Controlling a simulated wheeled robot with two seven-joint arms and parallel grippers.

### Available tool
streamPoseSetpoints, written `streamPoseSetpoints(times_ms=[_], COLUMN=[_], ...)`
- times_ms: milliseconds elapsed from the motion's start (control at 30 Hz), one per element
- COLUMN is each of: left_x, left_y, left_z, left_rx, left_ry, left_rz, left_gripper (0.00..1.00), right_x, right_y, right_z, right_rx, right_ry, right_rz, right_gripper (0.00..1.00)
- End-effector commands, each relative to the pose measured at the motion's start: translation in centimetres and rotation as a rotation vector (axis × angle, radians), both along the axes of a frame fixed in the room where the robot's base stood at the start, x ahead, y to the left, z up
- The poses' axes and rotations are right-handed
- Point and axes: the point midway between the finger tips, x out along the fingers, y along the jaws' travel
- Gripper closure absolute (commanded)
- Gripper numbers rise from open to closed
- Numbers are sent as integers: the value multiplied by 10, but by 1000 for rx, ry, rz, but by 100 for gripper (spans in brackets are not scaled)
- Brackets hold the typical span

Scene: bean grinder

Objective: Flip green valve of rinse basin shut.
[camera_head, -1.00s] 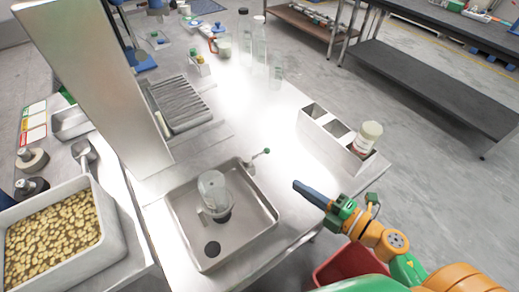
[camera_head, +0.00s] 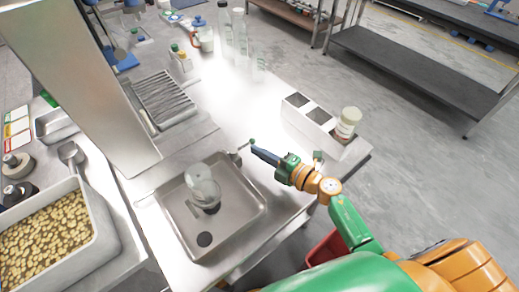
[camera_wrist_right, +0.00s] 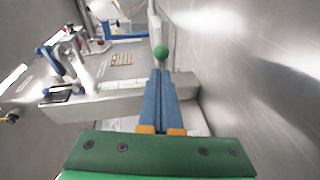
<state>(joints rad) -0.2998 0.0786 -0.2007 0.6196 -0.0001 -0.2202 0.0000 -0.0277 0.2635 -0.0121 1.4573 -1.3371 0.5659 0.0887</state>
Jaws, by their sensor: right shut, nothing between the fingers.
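The rinse basin (camera_head: 243,217) is a square steel sink set in the bench in the head view. Its green valve knob (camera_head: 251,141) sits on a short lever at the basin's far right corner. My right gripper (camera_head: 254,150) is shut and empty, with its blue fingertips right at the knob. In the right wrist view the green knob (camera_wrist_right: 161,51) shows just beyond the closed fingertips (camera_wrist_right: 160,72); I cannot tell whether they touch. A clear jar (camera_head: 203,185) stands in the basin beside the dark drain. My left gripper is not in view.
A steel bin rack (camera_head: 309,123) with a lidded jar (camera_head: 347,122) stands right of the basin. A tall steel panel (camera_head: 85,75) rises at left. A tray of beans (camera_head: 45,240) is front left. The bench behind the valve is clear.

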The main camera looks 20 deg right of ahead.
Motion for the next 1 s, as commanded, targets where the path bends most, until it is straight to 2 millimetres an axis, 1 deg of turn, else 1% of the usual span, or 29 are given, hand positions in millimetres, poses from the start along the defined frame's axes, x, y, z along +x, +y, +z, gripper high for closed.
streamPoseSetpoints(times_ms=[33, 133, 500, 700, 1000], left_x=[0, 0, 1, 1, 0], left_y=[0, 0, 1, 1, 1], left_z=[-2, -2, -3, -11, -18], left_rx=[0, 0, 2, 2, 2], left_ry=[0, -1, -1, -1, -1], left_rz=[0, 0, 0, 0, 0], left_gripper=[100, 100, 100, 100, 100], right_x=[4, 8, 9, 11, 13], right_y=[-1, -2, -3, -4, -6], right_z=[-2, -2, -2, -4, -4], right_rx=[1, 0, 1, -2, -2], right_ry=[-1, 0, 0, -1, 1], right_rz=[0, 0, 3, 41, 83], right_gripper=[100, 100, 100, 100, 100])
